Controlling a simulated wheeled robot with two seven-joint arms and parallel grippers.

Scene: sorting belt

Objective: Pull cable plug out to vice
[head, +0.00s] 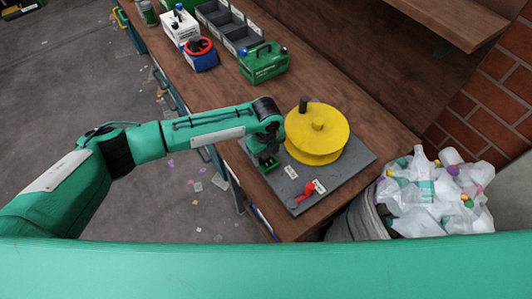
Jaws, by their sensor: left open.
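A yellow reel (318,135) with a dark upright knob lies on a grey board (345,178) on the workbench. A small red piece (306,190), which may be the cable plug, lies near the board's front edge. My left gripper (266,163) points down at the board's left side, left of the reel and apart from the red piece. It is open, over a small green piece; I cannot tell whether they touch. No cable can be made out. A blue device with a red ring (200,50) stands farther back; I cannot tell whether it is the vice. My right gripper is out of view.
A green case (264,63), grey bins (226,24) and a white-and-green box (180,24) stand along the back of the wooden workbench (225,92). A bin full of plastic bottles (432,190) stands at the right. A shelf overhangs the upper right.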

